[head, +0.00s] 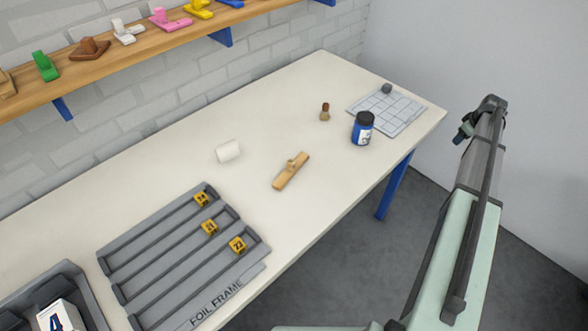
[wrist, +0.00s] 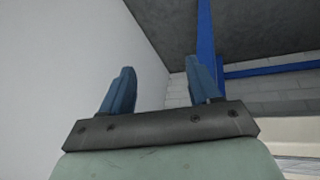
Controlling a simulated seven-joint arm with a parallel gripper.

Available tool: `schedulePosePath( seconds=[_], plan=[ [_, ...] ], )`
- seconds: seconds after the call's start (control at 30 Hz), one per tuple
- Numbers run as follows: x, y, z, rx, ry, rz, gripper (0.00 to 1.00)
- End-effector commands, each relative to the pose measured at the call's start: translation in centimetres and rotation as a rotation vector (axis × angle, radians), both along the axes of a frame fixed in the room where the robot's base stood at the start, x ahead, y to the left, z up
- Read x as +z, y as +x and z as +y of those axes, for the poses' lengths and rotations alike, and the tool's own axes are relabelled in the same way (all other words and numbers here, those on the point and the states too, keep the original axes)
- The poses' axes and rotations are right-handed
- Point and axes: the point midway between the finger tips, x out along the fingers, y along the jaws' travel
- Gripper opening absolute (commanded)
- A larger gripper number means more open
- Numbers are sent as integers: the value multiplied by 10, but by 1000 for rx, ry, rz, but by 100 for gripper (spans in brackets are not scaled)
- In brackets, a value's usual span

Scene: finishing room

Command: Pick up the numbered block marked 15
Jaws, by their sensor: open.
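Several small yellow blocks with dark numbers lie in the grey slotted tray (head: 180,262). An upper block (head: 201,198), a middle block (head: 209,227) and a lower block (head: 237,245) sit in separate slots near its right end. The lower one seems to read 22. The other numbers are too small to read surely, and I cannot make out a clear 15. My gripper (head: 462,134) is off the table's right end, far from the tray. In the wrist view my gripper (wrist: 160,84) has its two blue fingers apart, with nothing between them.
A dark grey bin (head: 88,290) with a white block (head: 61,317) marked 4 is at bottom left. A white roll (head: 228,151), a wooden tool (head: 291,171), a small brush (head: 325,112), a blue jar (head: 362,128) and a gridded plate (head: 401,112) stand on the table (head: 270,220). A shelf (head: 110,56) runs above.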

Motion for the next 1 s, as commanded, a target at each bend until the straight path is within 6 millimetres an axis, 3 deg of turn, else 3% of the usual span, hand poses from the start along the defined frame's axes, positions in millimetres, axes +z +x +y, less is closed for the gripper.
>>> schedulePosePath(
  seconds=[0.03, 0.1, 0.23, 0.33, 0.4, 0.53, 0.67, 1.0],
  plan=[
    [25, 12, -9, 10, -4, -24, 62],
    [56, 24, -9, 31, -3, -48, 62],
    [113, 47, 13, 84, 19, -85, 62],
    [155, 62, 56, 163, 45, -98, 62],
    [179, 68, 102, 251, 58, -91, 62],
    [195, 64, 181, 432, 53, -54, 62],
    [199, 50, 253, 622, 29, -5, 62],
    [199, -14, 419, 1135, -46, 115, 62]
  ],
)
